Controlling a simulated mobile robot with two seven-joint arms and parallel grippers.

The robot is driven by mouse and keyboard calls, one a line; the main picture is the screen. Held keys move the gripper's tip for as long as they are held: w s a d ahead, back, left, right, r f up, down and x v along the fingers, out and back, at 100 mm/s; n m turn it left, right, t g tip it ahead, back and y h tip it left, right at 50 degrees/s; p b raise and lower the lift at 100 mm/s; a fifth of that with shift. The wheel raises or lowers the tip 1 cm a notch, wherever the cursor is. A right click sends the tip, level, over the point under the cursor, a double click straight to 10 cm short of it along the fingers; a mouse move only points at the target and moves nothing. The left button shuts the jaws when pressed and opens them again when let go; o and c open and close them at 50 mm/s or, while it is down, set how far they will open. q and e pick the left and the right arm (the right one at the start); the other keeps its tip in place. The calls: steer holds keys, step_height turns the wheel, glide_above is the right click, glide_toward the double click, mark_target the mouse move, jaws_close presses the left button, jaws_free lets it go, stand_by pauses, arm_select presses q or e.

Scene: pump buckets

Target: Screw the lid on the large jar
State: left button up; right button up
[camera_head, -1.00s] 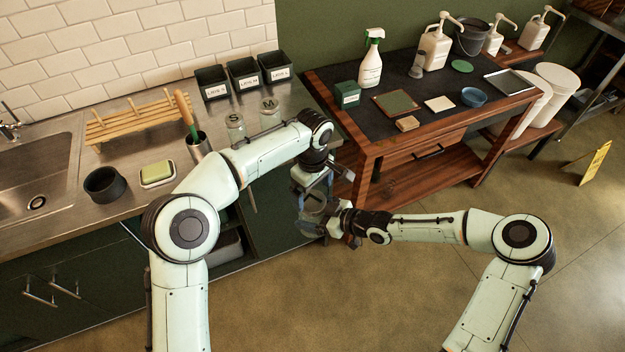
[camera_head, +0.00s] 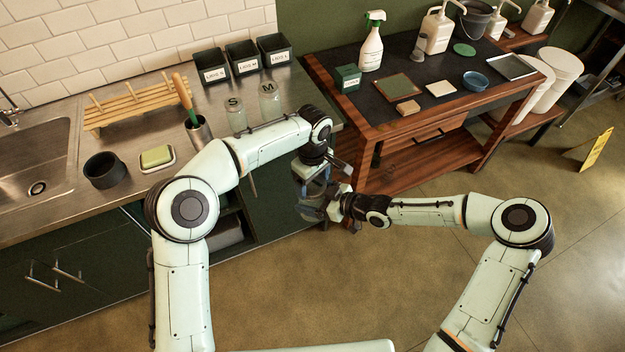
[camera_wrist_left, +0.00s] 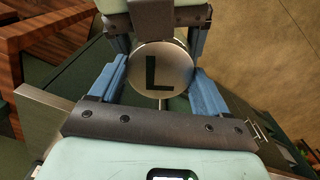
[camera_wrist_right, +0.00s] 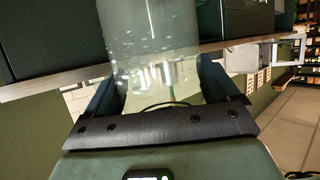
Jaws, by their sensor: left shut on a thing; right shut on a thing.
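The large jar (camera_wrist_right: 150,50) is clear glass, seen between the fingers of my right gripper (camera_wrist_right: 152,85), which is shut on it. In the head view the jar is small and dark between my two grippers, over the floor in front of the counter. The silver round lid (camera_wrist_left: 162,70), marked with a black L, sits between the blue fingers of my left gripper (camera_wrist_left: 160,78), which is shut on it. In the head view my left gripper (camera_head: 311,172) is above my right gripper (camera_head: 318,207). The lid hides the jar's mouth, so I cannot tell whether the threads engage.
Lidded jars marked S (camera_head: 236,115) and M (camera_head: 269,103) stand on the steel counter near black bins (camera_head: 242,58). The dark-topped wooden table (camera_head: 424,90) holds a spray bottle (camera_head: 370,42) and several pump bottles.

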arm_select(q)
steer(key=m, duration=0.3)
steer(key=o, duration=1.1)
steer(key=shift+r, duration=2.3)
steer(key=shift+r, duration=0.1)
step_height(320, 180, up, 12)
steer(key=shift+f, duration=0.1)
